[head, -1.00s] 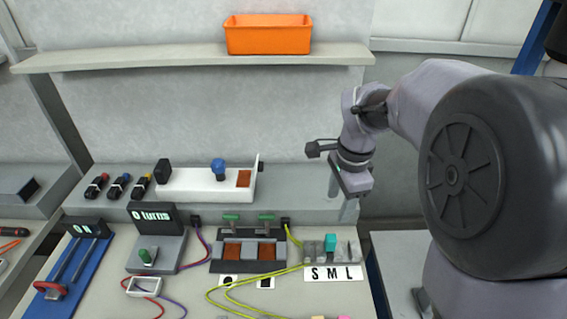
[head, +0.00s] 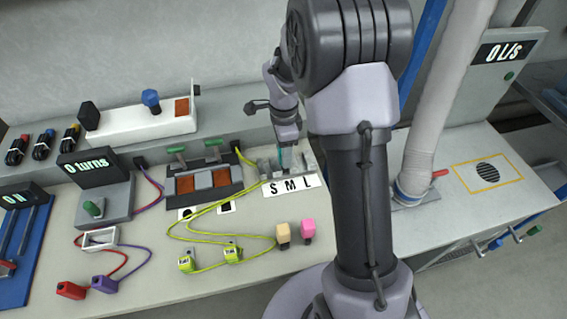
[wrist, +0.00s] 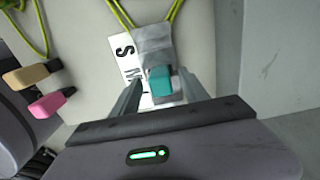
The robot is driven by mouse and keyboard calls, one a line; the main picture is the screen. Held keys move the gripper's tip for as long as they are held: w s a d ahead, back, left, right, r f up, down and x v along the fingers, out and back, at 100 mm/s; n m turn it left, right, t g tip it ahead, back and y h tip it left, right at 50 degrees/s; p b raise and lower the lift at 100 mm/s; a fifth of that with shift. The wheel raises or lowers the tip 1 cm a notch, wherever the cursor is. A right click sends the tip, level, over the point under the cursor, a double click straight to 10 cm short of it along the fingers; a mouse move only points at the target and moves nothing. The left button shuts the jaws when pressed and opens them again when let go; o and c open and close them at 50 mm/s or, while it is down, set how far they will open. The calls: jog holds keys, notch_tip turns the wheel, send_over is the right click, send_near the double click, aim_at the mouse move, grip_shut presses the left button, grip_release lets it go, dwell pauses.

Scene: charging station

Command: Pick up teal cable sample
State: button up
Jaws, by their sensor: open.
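The teal cable sample (wrist: 160,82) is a small block in a grey holder (wrist: 154,45) beside the letters S M L. In the head view only a sliver of the teal sample (head: 281,156) shows below my gripper (head: 289,148), in the grey holder at the back of the bench. In the wrist view my gripper (wrist: 160,94) is open, with one finger on each side of the sample. I cannot tell whether the fingers touch it. The sample's lower part is hidden in the holder.
Tan (head: 283,234) and pink (head: 308,230) blocks stand in front of the holder. Yellow-green cables (head: 190,234) lie to its left, near a two-slot fixture (head: 203,180). A duct (head: 436,110) rises at the right. The shelf step runs behind.

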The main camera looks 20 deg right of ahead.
jog(key=shift+f, duration=0.95)
jog(key=shift+r, duration=0.1)
grip_shut()
jog(key=shift+r, duration=0.1)
jog(key=r+p, duration=0.1)
jog(key=r, duration=0.1)
jog(key=r+p, duration=0.1)
jog(key=r, duration=0.1)
jog(key=shift+s, duration=0.2)
jog(key=s+a+r+p, duration=0.1)
jog(key=s+a+p, duration=0.2)
jog(key=s, duration=1.2)
jog(key=w+a+r+p, duration=0.1)
jog(key=w+r+p, duration=0.1)
jog(key=w, duration=0.6)
jog(key=w+r+p, duration=0.3)
jog(key=w+p, duration=0.1)
jog(key=w, duration=0.4)
jog(key=shift+w+a+r+p, duration=0.15)
jog(key=shift+w+a+p, duration=0.1)
jog(key=shift+a+p, duration=0.1)
